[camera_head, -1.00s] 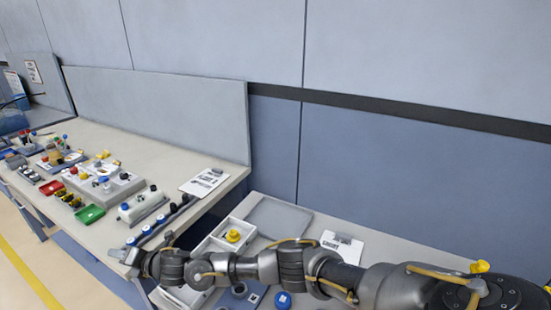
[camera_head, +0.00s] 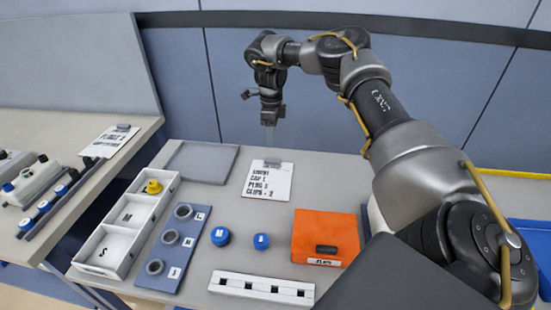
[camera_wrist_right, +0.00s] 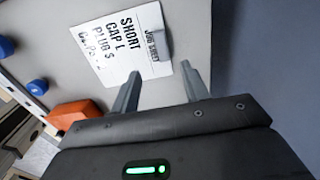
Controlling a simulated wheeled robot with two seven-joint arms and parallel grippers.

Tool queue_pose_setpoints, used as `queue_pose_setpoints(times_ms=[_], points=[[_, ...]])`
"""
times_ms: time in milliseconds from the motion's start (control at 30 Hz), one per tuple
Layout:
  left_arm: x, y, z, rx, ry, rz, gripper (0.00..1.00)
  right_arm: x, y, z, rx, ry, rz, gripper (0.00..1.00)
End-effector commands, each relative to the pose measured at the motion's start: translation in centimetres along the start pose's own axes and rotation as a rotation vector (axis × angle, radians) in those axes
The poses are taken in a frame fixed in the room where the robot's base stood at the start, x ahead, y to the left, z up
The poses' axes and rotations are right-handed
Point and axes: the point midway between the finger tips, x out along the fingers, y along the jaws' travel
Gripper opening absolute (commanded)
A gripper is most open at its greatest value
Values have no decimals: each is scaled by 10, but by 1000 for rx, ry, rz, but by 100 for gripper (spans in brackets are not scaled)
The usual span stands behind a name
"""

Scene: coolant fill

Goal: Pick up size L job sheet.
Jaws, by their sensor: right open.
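A white job sheet (camera_head: 267,182) lies on the grey table, with a small grey clip block at its back edge. In the right wrist view the sheet (camera_wrist_right: 112,45) reads "SHORT, CAP L, PLUG S" and a last line that is blurred. My right gripper (camera_head: 269,130) points down above the table, just behind the sheet. In the right wrist view its two fingers (camera_wrist_right: 157,82) are apart with nothing between them, near the sheet's clip end. A second sheet (camera_head: 108,142) lies on the left bench. My left gripper is not in view.
A tray with compartments marked S and M (camera_head: 110,247) holds a yellow cap. A blue panel with grey rings (camera_head: 165,262), blue caps (camera_head: 220,236), an orange box (camera_head: 325,238) and a white slotted strip (camera_head: 260,289) stand in front. A flat grey plate (camera_head: 203,162) lies left.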

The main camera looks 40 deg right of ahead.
Motion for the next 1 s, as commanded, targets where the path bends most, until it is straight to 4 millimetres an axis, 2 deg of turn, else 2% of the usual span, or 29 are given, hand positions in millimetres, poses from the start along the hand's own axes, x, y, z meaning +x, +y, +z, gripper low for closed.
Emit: queue_pose_setpoints(times_ms=[167,500,767,1000], points=[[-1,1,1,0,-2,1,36,4,0,-3,2,6,4,45],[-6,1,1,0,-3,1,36,51,0,-4,3,5,3,45],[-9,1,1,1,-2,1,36,59,-1,-3,3,4,2,45],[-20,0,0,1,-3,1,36,93,-3,-5,4,5,3,45]])
